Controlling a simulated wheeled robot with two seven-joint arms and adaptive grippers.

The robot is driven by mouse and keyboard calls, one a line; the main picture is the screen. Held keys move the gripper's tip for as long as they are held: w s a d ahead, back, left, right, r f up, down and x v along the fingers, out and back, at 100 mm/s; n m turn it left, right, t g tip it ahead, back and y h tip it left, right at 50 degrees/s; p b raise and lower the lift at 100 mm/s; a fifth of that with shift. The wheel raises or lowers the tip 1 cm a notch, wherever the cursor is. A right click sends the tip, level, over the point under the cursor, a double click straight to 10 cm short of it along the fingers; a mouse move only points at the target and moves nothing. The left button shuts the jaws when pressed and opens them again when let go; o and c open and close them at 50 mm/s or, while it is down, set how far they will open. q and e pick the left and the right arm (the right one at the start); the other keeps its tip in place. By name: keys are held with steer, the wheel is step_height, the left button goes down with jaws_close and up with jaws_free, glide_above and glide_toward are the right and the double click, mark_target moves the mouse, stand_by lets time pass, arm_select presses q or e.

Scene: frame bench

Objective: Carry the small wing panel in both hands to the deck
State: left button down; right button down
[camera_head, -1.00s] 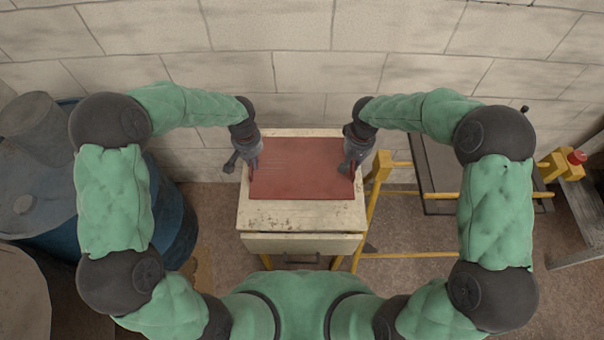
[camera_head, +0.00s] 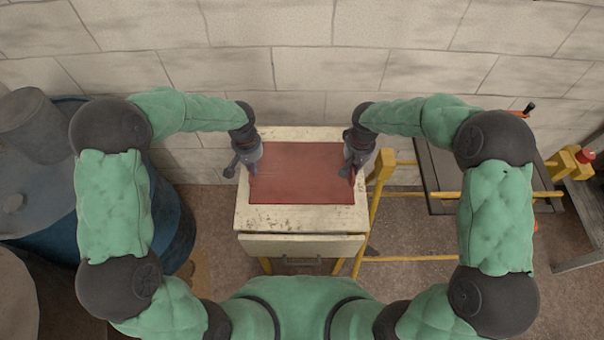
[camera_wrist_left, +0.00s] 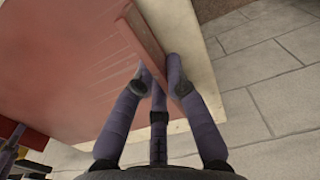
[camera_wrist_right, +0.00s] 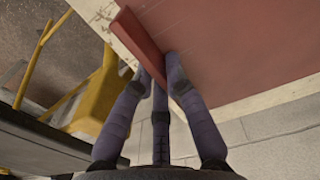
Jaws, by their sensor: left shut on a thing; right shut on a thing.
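The small wing panel is a flat dark red rectangle (camera_head: 300,174) over the white worktop in the head view. My left gripper (camera_head: 245,164) is shut on its left edge, and my right gripper (camera_head: 351,164) is shut on its right edge. In the left wrist view, the fingers (camera_wrist_left: 160,74) close around a raised red rim of the panel (camera_wrist_left: 70,65). In the right wrist view, the fingers (camera_wrist_right: 158,76) close around the opposite rim of the panel (camera_wrist_right: 235,45). I cannot tell how far it is above the worktop. I cannot tell which surface is the deck.
The worn white table (camera_head: 300,219) has a drawer at its front. A blue barrel (camera_head: 170,225) stands at left. A dark panel or frame (camera_head: 440,165) with yellow rails and a grey stand with a red button (camera_head: 585,155) are at right. A block wall closes the back.

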arm_select(q)
steer(key=shift+f, duration=0.25)
arm_select(e)
steer(key=shift+f, duration=0.25)
arm_select(q)
steer(key=c, duration=1.3)
jaws_free()
steer(key=shift+r, duration=0.1)
arm_select(e)
steer(key=c, duration=1.3)
jaws_free()
steer(key=shift+r, duration=0.1)
arm_select(q)
steer(key=shift+o, duration=0.2)
arm_select(e)
steer(key=shift+o, duration=0.2)
steer(key=shift+r, duration=0.1)
arm_select(q)
step_height(320, 180, up, 12)
arm_select(e)
step_height(320, 180, up, 12)
arm_select(q)
steer(key=shift+r, duration=0.1)
